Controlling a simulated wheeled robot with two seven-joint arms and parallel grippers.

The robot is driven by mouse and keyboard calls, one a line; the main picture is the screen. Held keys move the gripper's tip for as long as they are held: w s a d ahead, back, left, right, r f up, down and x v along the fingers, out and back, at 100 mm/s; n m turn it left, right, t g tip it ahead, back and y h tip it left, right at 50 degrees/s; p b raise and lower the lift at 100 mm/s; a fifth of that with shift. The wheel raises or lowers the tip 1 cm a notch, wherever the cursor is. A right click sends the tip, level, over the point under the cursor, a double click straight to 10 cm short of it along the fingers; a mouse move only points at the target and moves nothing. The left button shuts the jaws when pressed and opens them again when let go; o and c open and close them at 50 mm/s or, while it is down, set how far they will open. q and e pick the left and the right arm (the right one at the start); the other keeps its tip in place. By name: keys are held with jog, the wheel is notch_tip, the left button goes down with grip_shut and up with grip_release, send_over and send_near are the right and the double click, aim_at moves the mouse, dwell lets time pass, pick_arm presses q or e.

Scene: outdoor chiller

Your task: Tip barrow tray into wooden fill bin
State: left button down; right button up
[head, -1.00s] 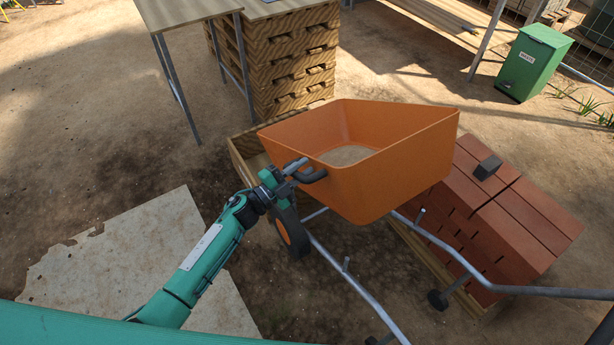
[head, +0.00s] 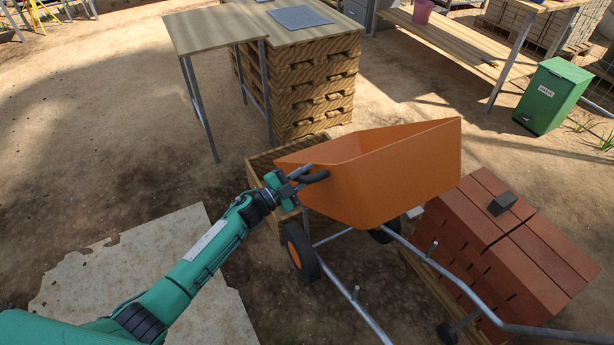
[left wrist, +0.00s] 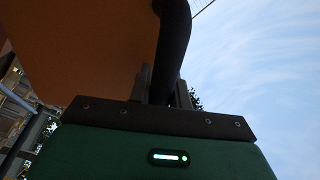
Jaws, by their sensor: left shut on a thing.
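The orange barrow tray (head: 400,172) is tilted forward, its near end raised and its far end low over the wooden fill bin (head: 262,158). The inside of the tray is mostly hidden by its raised side. The bin is partly hidden behind the tray and my arm. My left gripper (head: 296,180) is shut on the black handle (head: 316,177) at the tray's left side. The left wrist view shows the dark handle (left wrist: 174,45) between the fingers, with the tray (left wrist: 75,45) beside it. My right gripper is not in view.
The barrow's wheel (head: 302,250) and grey frame (head: 355,300) stand below the tray. Stacked red bricks (head: 500,240) lie to the right. Stacked pallets (head: 312,90) and a table (head: 212,32) stand behind. A green waste bin (head: 552,95) stands far right. Dirt at left is open.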

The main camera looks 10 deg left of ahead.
pick_arm(q)
jog(key=shift+w+a+r, duration=0.15)
jog(key=c, duration=1.3)
grip_release()
jog(key=shift+s+a+f, duration=0.1)
jog(key=shift+s+f, duration=0.15)
jog(key=b+v, duration=0.2)
jog(key=v, duration=1.1)
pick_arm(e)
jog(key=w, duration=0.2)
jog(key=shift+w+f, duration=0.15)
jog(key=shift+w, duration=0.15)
pick_arm(q)
jog(key=shift+s+a, duration=0.1)
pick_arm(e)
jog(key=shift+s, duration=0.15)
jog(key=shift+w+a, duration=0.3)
